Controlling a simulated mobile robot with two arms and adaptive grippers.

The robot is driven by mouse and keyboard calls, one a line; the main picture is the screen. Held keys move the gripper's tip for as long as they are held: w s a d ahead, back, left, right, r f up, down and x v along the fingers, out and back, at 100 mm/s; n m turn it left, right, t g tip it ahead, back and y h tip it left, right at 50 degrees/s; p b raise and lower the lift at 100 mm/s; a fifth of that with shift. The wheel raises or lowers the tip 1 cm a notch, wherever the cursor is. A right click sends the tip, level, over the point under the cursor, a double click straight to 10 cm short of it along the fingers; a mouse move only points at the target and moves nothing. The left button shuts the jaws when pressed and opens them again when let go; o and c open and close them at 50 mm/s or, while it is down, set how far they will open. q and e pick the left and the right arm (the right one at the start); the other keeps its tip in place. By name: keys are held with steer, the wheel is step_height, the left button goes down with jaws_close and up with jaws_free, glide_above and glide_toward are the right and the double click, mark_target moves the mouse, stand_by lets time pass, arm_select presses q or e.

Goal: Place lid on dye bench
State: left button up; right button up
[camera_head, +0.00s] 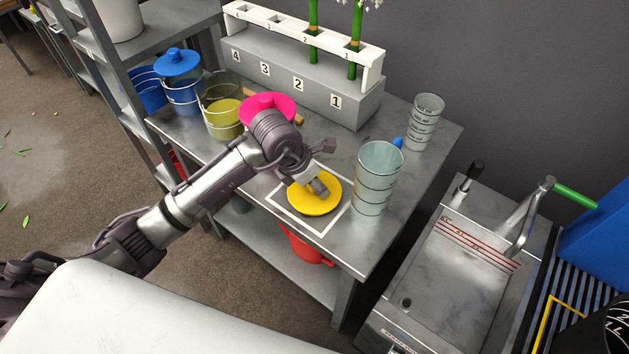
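A yellow lid (317,205) lies flat inside a white square outline (283,213) on the metal dye bench (262,226). My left gripper (318,180) is right over the lid, with its fingertips at or just above the lid's middle. The wrist hides part of the fingers, and I cannot tell whether they grip the lid. A pink lid (272,103) shows behind my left wrist, and what is under it is hidden. A blue lid (180,60) sits on a blue bucket (184,95). My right gripper is not in view.
An open bucket with yellow liquid (222,110) stands left of my arm. Clear graduated containers stand to the right (376,180) and back right (427,122). A numbered rack (300,85) holds green stems at the back. A metal press (465,265) stands right of the bench.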

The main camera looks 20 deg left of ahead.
arm_select(q)
steer(key=shift+r, duration=0.2)
steer(key=v, duration=1.2)
steer(key=shift+f, duration=0.1)
